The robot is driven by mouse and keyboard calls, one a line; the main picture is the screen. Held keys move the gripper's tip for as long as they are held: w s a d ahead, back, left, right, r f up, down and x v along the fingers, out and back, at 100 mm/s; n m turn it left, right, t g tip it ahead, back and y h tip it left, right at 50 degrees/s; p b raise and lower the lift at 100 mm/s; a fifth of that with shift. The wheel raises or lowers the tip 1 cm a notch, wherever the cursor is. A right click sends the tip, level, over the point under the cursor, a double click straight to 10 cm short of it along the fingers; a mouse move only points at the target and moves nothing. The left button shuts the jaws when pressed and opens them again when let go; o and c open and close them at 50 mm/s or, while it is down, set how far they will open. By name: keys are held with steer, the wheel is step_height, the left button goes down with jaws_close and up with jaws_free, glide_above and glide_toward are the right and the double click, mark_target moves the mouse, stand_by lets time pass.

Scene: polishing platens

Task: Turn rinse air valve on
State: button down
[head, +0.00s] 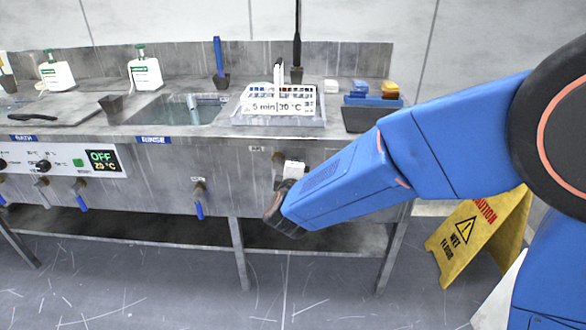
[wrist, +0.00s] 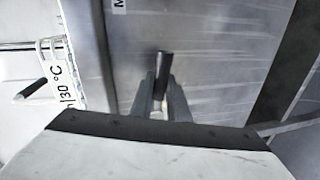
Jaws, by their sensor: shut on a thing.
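The rinse air valve (head: 278,159) is on the steel front panel below the sink bench, right of a small label that seems to read AIR. My gripper reaches it from the right in the head view, and my wrist hides most of the valve and its handle there. In the wrist view, a dark handle (wrist: 164,63) stands between the two grey fingers of my gripper (wrist: 161,88). The fingers are shut on it, and its dark end sticks out past them. Which way the handle is turned is hard to tell.
A control panel (head: 65,160) is further left. A white rack (head: 278,103) stands on the bench above. A yellow wet-floor sign (head: 480,238) stands at the right.

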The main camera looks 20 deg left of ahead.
steer(key=c, duration=1.7)
jaws_free()
steer(key=v, duration=1.7)
steer(key=shift+s, duration=0.25)
